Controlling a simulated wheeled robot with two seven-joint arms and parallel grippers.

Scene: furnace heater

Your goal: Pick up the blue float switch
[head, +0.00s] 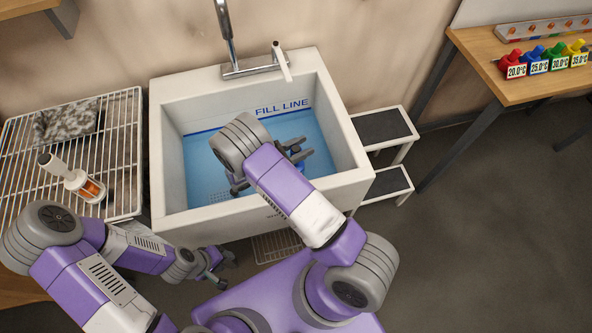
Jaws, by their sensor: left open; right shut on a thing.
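A blue piece (535,60) with a 25.0°C label stands on the wooden table at the right, between a red and a green one. My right gripper (295,150) is over the sink, partly behind my own arm. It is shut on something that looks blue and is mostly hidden. I cannot tell which of these blue things is the float switch. My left gripper (221,268) is open and empty in front of the sink.
The white sink (350,155) holds blue water below a FILL LINE mark, under a tap (230,40). A white-and-orange device (82,184) and a grey cloth-like piece (68,120) lie on a wire rack (120,135). A step stool (390,128) stands right of the sink.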

